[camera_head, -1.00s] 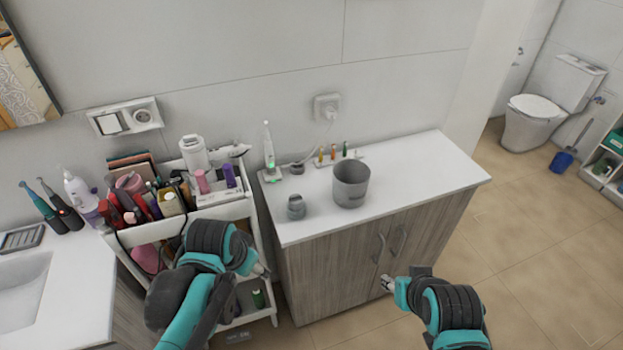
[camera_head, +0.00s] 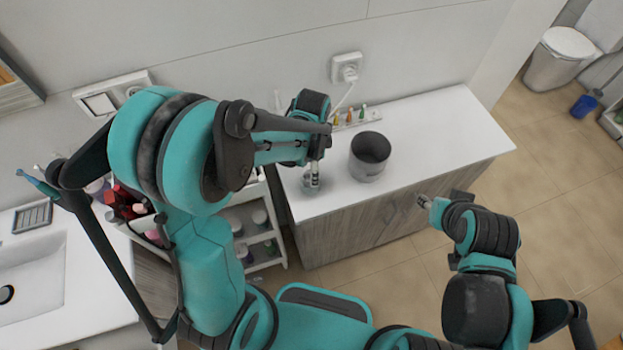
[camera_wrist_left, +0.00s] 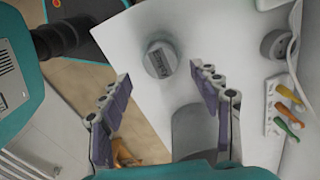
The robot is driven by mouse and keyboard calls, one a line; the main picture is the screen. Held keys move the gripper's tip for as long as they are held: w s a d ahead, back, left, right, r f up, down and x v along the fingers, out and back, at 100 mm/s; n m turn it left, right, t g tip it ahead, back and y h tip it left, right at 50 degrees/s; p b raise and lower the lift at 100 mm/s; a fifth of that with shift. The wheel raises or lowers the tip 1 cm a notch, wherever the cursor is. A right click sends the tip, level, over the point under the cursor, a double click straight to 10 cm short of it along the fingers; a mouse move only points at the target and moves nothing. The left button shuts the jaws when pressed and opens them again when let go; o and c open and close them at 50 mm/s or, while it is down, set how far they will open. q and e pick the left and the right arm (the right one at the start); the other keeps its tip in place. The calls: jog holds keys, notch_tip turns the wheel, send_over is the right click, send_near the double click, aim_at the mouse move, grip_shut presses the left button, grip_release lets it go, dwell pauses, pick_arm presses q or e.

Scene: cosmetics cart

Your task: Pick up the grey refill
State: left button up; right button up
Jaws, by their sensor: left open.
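The grey refill (camera_head: 309,187), a small round grey pot, stands on the white countertop near its left end, partly hidden by my left gripper in the head view. In the left wrist view, its round top with a dark label (camera_wrist_left: 160,60) shows beyond and roughly between the fingertips. My left gripper (camera_head: 316,172) points down over the refill. Its fingers (camera_wrist_left: 160,78) are spread open with nothing between them. My right gripper (camera_head: 424,202) hangs in front of the cabinet, away from the refill; its finger opening is too small to judge.
A grey cup (camera_head: 370,152) stands right of the refill, close to my left gripper. A holder with several coloured brush heads (camera_wrist_left: 284,108) and a round grey base (camera_wrist_left: 277,43) are near the wall. The countertop's right part is clear. My left arm hides much of the cosmetics cart.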

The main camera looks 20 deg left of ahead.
pick_arm(q)
notch_tip(320, 180, down, 4)
jog(key=shift+w+a+r+b, duration=0.1)
jog(key=shift+r+b, duration=0.1)
jog(key=shift+b, duration=0.15)
jog(key=shift+c, duration=0.3)
jog(key=c, duration=0.9)
jog(key=shift+o, duration=0.2)
jog(key=shift+r, duration=0.1)
jog(key=shift+r, duration=0.4)
jog(key=r, duration=0.1)
jog(key=r+p, duration=0.1)
jog(key=r, duration=0.1)
jog(key=shift+d+r, duration=0.3)
jog(key=shift+r, duration=0.1)
jog(key=s+d+r+p, duration=0.1)
jog(key=s+d+r, duration=0.1)
jog(key=d+r, duration=0.4)
jog(key=d, duration=0.4)
jog(key=shift+s+d+r+p, duration=0.15)
jog(key=shift+s+d+p, duration=0.1)
jog(key=shift+d+p, duration=0.15)
